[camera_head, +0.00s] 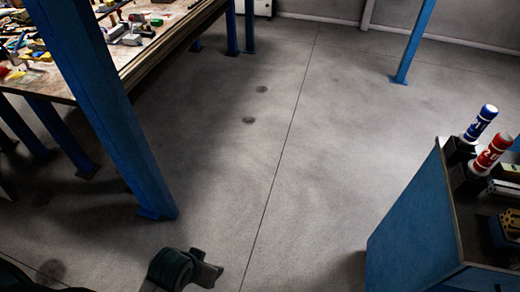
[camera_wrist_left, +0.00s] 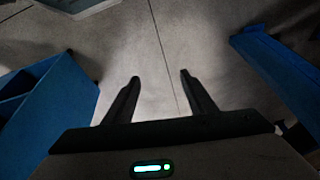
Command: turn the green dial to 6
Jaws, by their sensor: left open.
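I cannot make out a green dial in either view. My left gripper (camera_wrist_left: 159,84) shows in the left wrist view with its two dark fingers spread apart. Nothing is between the fingers, and bare grey floor lies beyond them. The gripper touches nothing that I can see. My right gripper is in neither view.
A cluttered workbench (camera_head: 150,52) stands at upper left in the head view, by a blue post (camera_head: 105,110). A blue cabinet (camera_head: 415,225) at right carries a blue cylinder (camera_head: 480,124) and a red cylinder (camera_head: 491,155). Open floor (camera_head: 300,150) lies between.

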